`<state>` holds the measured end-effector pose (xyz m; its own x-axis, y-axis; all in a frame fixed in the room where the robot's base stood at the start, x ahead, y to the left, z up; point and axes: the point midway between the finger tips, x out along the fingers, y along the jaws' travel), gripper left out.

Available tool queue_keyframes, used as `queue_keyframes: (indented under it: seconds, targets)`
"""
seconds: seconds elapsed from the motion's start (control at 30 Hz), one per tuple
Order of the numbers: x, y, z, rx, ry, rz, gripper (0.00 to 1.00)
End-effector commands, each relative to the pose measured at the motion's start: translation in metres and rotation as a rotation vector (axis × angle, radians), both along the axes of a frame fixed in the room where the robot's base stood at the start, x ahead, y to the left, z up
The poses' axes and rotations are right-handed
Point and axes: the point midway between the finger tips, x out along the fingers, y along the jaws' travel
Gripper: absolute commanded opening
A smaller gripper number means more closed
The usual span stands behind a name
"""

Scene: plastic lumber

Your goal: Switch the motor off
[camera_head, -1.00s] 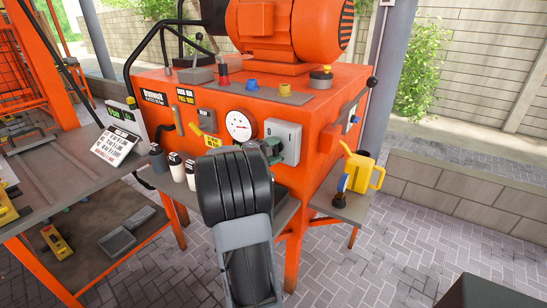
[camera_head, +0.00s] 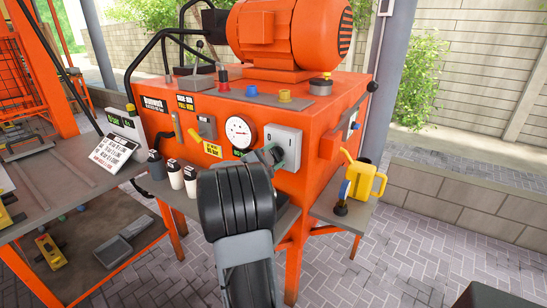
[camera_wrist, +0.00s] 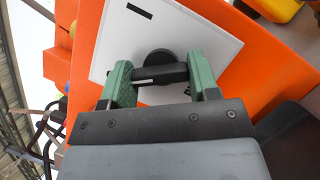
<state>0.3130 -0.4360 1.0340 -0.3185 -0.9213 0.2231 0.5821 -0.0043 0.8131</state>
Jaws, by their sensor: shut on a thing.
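The motor's switch box is a pale grey-white plate (camera_head: 292,140) on the front of the orange machine, and it fills the middle of the wrist view (camera_wrist: 205,35). A black rotary knob (camera_wrist: 160,66) with a bar-shaped handle sticks out of the plate. My gripper (camera_wrist: 160,78) is shut on the knob, its two green fingers on either end of the bar. In the head view my gripper (camera_head: 271,156) sits at the lower left of the plate and hides the knob. The orange motor (camera_head: 285,35) stands on top of the machine.
A pressure gauge (camera_head: 240,132) is just left of the switch box. Small bottles (camera_head: 175,174) stand on the ledge at left. A yellow can (camera_head: 365,181) stands on the right side shelf. Open paved floor (camera_head: 440,240) lies to the right.

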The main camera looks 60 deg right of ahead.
Motion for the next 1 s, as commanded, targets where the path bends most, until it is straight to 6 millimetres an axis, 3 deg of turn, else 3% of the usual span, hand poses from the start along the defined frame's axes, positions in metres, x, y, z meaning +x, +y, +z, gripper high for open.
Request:
queue_keyframes:
  seconds: [0.37,0.4,0.63,1.0]
  targets:
    - [0.0,0.0,-0.0008,0.002,0.008,0.0,0.32]
    - [0.0,0.0,-0.0007,0.001,0.007,0.0,0.57]
    - [0.0,0.0,-0.0005,0.002,0.006,0.0,0.79]
    - [0.0032,0.0067,-0.0021,0.001,0.005,0.003,0.81]
